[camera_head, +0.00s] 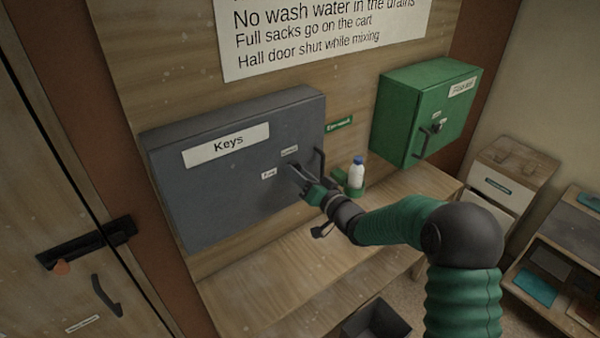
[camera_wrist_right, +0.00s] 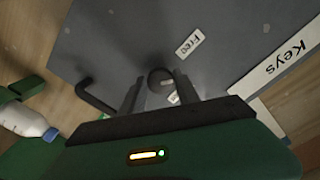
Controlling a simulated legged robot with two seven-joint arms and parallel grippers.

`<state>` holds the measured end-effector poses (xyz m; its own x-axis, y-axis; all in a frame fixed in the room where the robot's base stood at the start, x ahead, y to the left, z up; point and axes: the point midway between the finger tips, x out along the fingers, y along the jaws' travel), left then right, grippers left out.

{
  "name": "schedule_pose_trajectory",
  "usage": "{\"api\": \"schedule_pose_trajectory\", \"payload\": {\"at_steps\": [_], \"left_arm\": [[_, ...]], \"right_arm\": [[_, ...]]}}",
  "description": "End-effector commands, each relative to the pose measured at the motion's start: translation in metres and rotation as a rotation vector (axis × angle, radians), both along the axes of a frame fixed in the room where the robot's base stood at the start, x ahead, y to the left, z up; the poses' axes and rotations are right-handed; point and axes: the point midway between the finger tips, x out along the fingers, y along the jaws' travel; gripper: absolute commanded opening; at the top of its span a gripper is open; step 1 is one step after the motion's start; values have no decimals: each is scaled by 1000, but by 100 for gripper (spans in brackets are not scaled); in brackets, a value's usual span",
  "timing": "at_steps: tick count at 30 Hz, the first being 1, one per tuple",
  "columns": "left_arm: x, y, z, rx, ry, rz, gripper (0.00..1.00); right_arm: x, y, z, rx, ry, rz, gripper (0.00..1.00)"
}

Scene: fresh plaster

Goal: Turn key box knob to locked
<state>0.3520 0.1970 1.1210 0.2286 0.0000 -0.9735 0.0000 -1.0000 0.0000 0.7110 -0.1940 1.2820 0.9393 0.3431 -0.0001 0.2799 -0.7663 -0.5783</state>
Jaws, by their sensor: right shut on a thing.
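The grey key box (camera_head: 220,185), labelled "Keys", is mounted on the wooden wall panel. Its dark round knob (camera_wrist_right: 160,80) shows between the two fingers in the right wrist view. My right gripper (camera_head: 296,173) is at the box front and shut on the knob; it also shows in the wrist view (camera_wrist_right: 157,88). A "Free" label (camera_wrist_right: 189,44) lies beside the knob, and it shows left of the gripper in the head view (camera_head: 269,174). Another small label (camera_head: 289,151) sits above the gripper, too small to read. I cannot tell the knob's pointing direction. My left gripper is out of view.
A dark bar handle (camera_head: 319,163) stands out at the box's right edge, close to my gripper. A white bottle with a blue cap (camera_head: 357,174) stands in a green holder nearby. A green box (camera_head: 425,110) hangs further right. A wooden bench (camera_head: 270,275) runs below.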

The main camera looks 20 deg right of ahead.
Motion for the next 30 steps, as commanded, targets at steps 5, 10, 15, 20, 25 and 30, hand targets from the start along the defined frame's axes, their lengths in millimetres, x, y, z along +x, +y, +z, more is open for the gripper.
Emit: {"api": "schedule_pose_trajectory", "payload": {"at_steps": [5, 10, 15, 20, 25, 30], "left_arm": [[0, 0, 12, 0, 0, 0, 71], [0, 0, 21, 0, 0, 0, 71], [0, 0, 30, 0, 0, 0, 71], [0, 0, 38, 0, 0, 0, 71], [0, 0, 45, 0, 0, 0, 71], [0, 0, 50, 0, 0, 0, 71]], "right_arm": [[0, -3, 3, 156, 57, -6, 0], [0, -3, 3, 308, 112, -6, 0], [0, -3, 3, 460, 168, -8, 0], [0, -3, 3, 598, 216, -8, 0], [-1, -3, 3, 722, 262, -8, 0], [-1, -2, 2, 817, 297, -7, 0]]}}
